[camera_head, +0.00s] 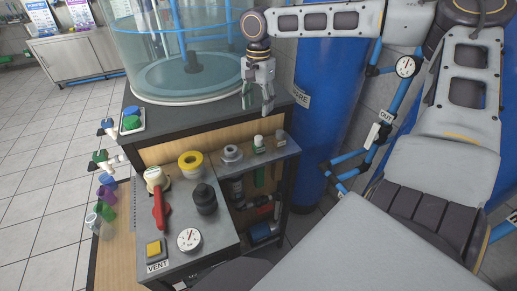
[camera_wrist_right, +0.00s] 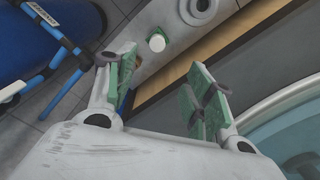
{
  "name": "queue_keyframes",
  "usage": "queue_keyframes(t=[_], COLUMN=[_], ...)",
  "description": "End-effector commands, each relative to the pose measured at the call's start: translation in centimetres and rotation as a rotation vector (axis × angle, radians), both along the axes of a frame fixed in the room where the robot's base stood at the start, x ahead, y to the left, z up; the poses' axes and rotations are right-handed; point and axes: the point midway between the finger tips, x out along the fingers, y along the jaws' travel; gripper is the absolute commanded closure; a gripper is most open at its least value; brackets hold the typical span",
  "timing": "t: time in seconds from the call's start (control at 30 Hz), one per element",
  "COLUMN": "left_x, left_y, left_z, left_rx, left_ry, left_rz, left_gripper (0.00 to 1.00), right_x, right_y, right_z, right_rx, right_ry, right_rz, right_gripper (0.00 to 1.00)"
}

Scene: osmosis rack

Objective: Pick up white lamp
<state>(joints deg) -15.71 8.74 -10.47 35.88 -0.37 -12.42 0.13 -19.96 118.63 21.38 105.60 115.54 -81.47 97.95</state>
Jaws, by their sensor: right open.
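A small white round-topped piece (camera_head: 259,141), probably the white lamp, stands on the grey shelf of the bench. It also shows in the right wrist view as a white disc with a green edge (camera_wrist_right: 157,43), beyond the fingertips and between them in the picture. My right gripper (camera_head: 257,105) is open and empty, pointing down above the dark bench top, behind and above the shelf. Its green-padded fingers show spread apart in the right wrist view (camera_wrist_right: 165,80). My left gripper is not in view.
A grey ringed fitting (camera_head: 231,155) stands left of the white piece, and a small grey piece (camera_head: 281,134) stands right of it. A clear tank (camera_head: 190,50) rises beside my right gripper. A blue cylinder (camera_head: 325,100) stands right of the bench.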

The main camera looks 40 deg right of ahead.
Motion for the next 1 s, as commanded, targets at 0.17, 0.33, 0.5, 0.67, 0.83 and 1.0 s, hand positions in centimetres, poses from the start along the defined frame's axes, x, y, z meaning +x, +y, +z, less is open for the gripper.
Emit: queue_keyframes(t=[0.17, 0.33, 0.5, 0.67, 0.83, 1.0], left_x=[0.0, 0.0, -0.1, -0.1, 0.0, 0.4], left_y=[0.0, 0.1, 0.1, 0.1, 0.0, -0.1], left_z=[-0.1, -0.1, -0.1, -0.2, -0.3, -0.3], left_rx=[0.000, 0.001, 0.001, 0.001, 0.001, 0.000], left_ry=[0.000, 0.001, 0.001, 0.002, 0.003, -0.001], left_rz=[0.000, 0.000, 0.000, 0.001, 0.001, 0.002], left_gripper=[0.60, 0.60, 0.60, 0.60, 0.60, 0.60], right_x=[-0.3, -0.3, -0.3, -0.3, -0.3, -0.4], right_y=[0.5, 0.5, 0.5, 0.5, 0.5, 0.5], right_z=[0.0, 0.0, 0.0, -0.3, -1.8, -4.0], right_rx=[-0.002, -0.002, -0.002, -0.002, -0.003, -0.002], right_ry=[0.010, 0.012, 0.011, 0.012, 0.013, 0.014], right_rz=[0.001, 0.000, 0.000, 0.000, 0.000, -0.001], right_gripper=[0.47, 0.47, 0.47, 0.47, 0.47, 0.47])
